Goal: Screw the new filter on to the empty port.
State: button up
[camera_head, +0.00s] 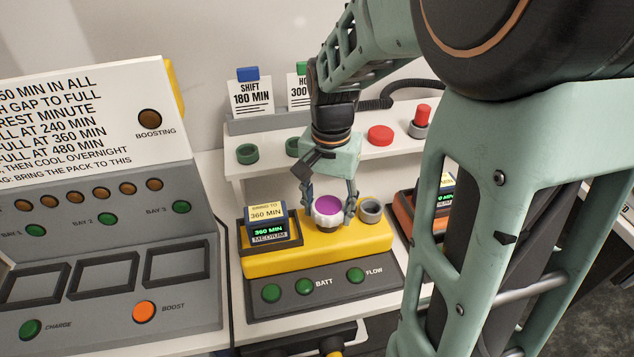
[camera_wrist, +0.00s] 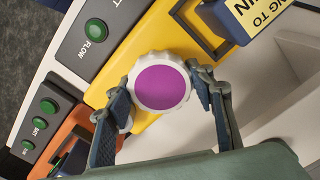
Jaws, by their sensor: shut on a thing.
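The filter (camera_head: 328,206), a white ribbed cap with a purple top, is at the top of the yellow unit (camera_head: 318,256). My gripper (camera_head: 328,208) is shut on it from above, one finger at each side. In the wrist view the filter (camera_wrist: 162,84) sits between the fingertips (camera_wrist: 162,88) with its purple face toward the camera. The filter hides what is under it, so I cannot tell whether it is seated in a port. A grey open ring (camera_head: 370,209) stands just right of it on the yellow unit.
A battery pack (camera_head: 267,224) marked 360 MIN and MEDIUM stands in a dark frame left of the filter. Green buttons (camera_head: 355,275) line the unit's front. A shelf behind holds green rings (camera_head: 247,153) and a red button (camera_head: 380,135). An orange unit (camera_head: 404,211) stands right.

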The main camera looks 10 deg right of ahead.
jog(key=m, duration=0.4)
jog(key=shift+p, duration=0.35)
jog(key=m, duration=0.4)
jog(key=shift+m+p, duration=0.4)
jog(key=m+p, duration=0.1)
jog(key=m, duration=0.3)
jog(key=shift+m, duration=0.3)
jog(key=m+p, duration=0.1)
jog(key=m, duration=0.2)
jog(key=shift+r, duration=0.1)
jog(key=m+p, duration=0.2)
jog(key=m, duration=0.3)
jog(key=shift+p, duration=0.35)
jog(key=m+p, duration=0.3)
jog(key=m, duration=0.1)
jog(key=shift+r, duration=0.15)
jog(key=shift+m+p, duration=0.35)
jog(key=shift+m, duration=0.15)
jog(key=shift+f+m, duration=0.35)
jog(key=shift+m, duration=0.15)
